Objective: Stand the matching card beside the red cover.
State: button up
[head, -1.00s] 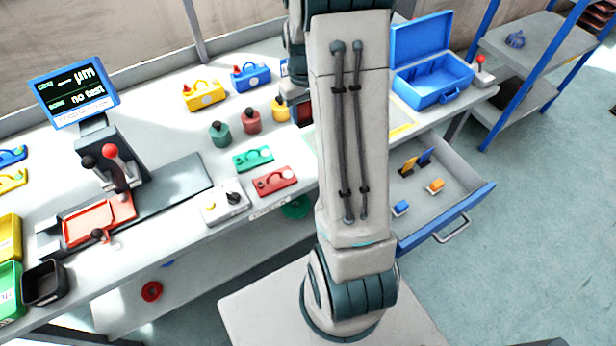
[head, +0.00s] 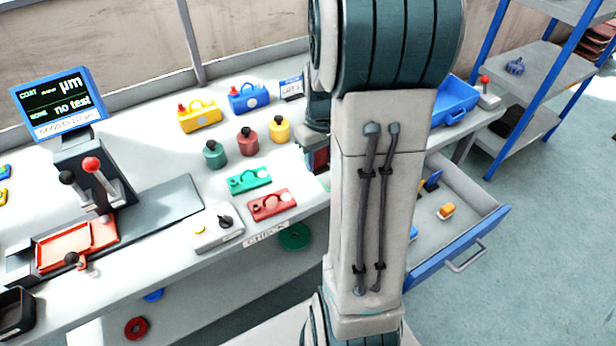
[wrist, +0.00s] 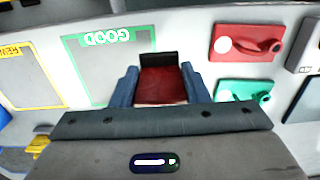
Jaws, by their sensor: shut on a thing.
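The red cover (head: 269,204), a flat plate with a raised handle, lies near the front edge of the bench; it also shows in the wrist view (wrist: 248,43). My gripper (wrist: 160,88) has its blue fingers shut on a dark red card-like piece (wrist: 162,84) with a black strip along its far edge. The piece is apart from the red cover, to its left in the wrist view, close to a green-framed GOOD area (wrist: 112,62). In the head view my arm hides most of the gripper; a bit of dark red (head: 320,158) shows beside it.
A green cover (head: 249,178) lies next to the red one, with a grey switch box (head: 216,228) to their left. Teal, red and yellow pots (head: 247,142) stand behind. An open drawer (head: 470,205) with small coloured pieces juts out at right.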

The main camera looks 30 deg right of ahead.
jog(key=a+f, duration=0.2)
jog(key=a, duration=0.1)
jog(key=shift+w, duration=0.1)
jog(key=shift+f, duration=1.9)
jog(key=shift+f, duration=0.15)
jog(key=o, duration=1)
